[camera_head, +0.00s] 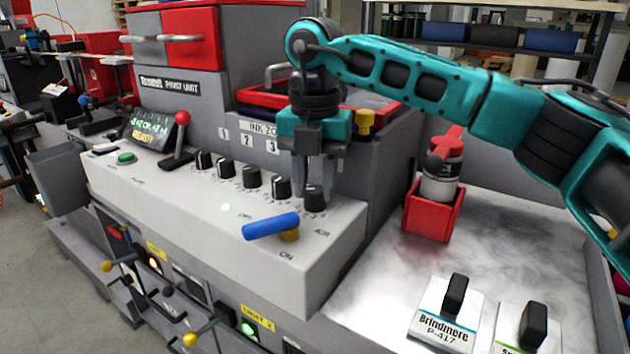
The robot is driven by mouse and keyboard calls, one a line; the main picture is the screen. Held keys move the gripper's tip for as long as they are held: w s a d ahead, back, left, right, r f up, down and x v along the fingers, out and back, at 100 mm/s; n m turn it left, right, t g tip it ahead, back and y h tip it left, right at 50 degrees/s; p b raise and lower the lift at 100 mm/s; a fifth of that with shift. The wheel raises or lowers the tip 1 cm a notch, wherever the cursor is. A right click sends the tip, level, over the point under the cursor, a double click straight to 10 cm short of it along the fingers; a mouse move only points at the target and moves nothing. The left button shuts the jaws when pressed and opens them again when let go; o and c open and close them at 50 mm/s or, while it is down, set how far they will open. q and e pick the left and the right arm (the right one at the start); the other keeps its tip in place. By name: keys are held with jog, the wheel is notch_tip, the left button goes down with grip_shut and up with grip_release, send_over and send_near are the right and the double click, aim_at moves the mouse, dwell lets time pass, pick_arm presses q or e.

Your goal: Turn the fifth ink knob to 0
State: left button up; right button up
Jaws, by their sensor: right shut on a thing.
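A row of several black ink knobs runs along the sloped white top of the print unit's panel (185,205). The fifth ink knob (314,202) is the last one at the right end of the row. My right gripper (313,182) comes down over it from above and is shut on it; the fingers hide the knob's upper part, so its pointer cannot be read. The fourth knob (280,188) stands just left of the gripper, apart from it. My left gripper is not in view.
A blue lever (270,226) lies on the panel just in front of the knobs. A red-handled lever (180,135) stands to the left. A red holder (432,215) with a bottle (441,172) is at right, on a metal tabletop (500,240) with bare room.

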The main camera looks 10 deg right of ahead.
aim_at(315, 189)
jog(key=shift+r, duration=0.1)
dwell(0.4)
jog(key=o, duration=1)
jog(key=shift+o, duration=0.2)
notch_tip(315, 189, up, 13)
jog(key=shift+p, duration=0.45)
